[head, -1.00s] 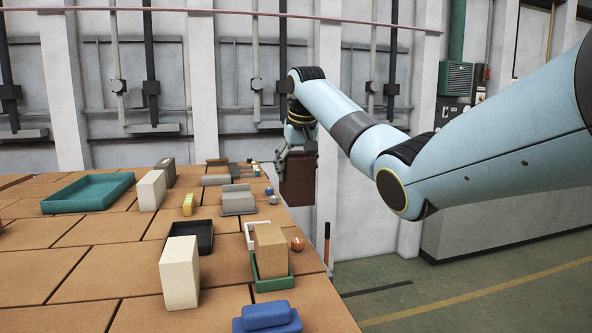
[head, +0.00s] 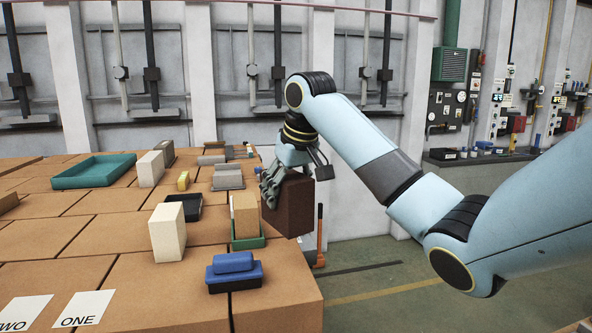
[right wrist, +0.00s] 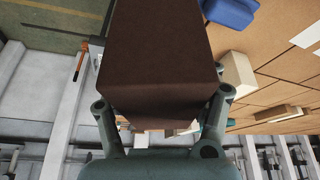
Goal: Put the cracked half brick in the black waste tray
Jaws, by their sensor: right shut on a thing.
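My right gripper (head: 282,178) is shut on a dark brown brick (head: 296,206) and holds it up beside the table's right edge. The brick fills much of the right wrist view (right wrist: 155,55), between the gripper's fingers; I cannot make out a crack on it. A small black tray (head: 192,207) sits on the table to the left of the brick, partly hidden behind an upright cream block (head: 167,232). No other piece that is clearly a cracked half brick shows. My left gripper is not in view.
A tan block (head: 246,214) stands in a green tray (head: 249,243) between the black tray and my gripper. A blue object (head: 234,274) lies in front. A large teal tray (head: 95,171) is at the back left. ONE and TWO cards (head: 83,309) lie front left.

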